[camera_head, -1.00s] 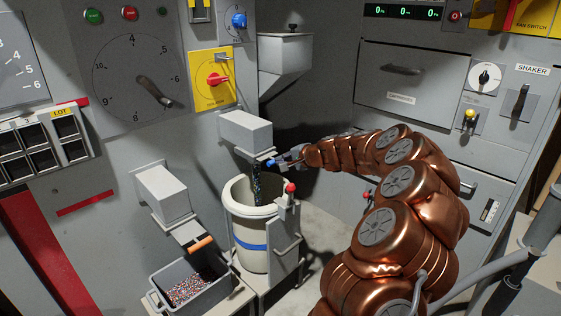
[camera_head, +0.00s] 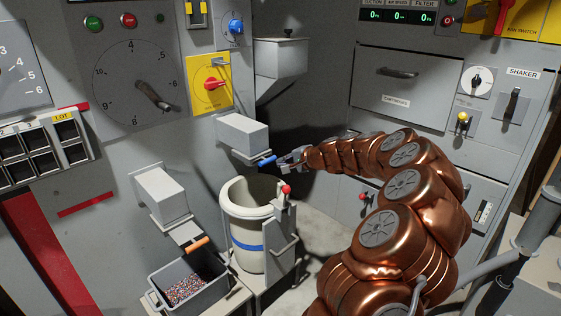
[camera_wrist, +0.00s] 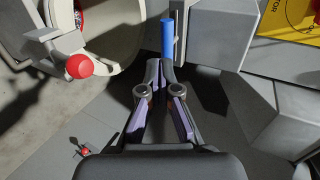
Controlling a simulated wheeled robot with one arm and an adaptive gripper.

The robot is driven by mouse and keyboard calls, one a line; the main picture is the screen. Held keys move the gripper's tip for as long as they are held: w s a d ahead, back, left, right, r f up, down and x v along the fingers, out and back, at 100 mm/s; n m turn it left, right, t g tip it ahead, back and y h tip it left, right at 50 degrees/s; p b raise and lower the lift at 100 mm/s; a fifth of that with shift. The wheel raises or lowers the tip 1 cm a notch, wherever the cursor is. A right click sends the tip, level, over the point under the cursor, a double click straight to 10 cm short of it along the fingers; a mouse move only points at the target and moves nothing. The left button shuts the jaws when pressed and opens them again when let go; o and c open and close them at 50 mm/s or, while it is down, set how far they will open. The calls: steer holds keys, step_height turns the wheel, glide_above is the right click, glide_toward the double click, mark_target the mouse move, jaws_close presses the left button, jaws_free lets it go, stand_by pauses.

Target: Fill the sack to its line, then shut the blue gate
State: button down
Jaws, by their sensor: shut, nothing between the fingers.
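The blue gate handle (camera_head: 267,160) sticks out under the grey spout box (camera_head: 243,135); it also shows in the wrist view (camera_wrist: 167,40). No stream of granules shows below this spout. The pale sack (camera_head: 247,212) stands open beneath it, with a blue line (camera_head: 249,246) around its outside. In the wrist view a few coloured granules show inside the sack's mouth, but I cannot tell their level. My gripper (camera_head: 291,158) is shut and empty, its fingertips (camera_wrist: 160,64) right at the blue handle's end. I cannot tell if they touch it.
A red-knobbed lever (camera_head: 286,189) stands at the sack's right rim, close to my gripper in the wrist view (camera_wrist: 79,66). At lower left, an orange handle (camera_head: 197,244) sits above a grey bin (camera_head: 160,288) holding mixed granules. A grey hopper (camera_head: 281,57) hangs behind.

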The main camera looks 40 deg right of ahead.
steer(key=p+v, duration=0.1)
steer(key=v, duration=0.8)
steer(key=shift+d, duration=0.1)
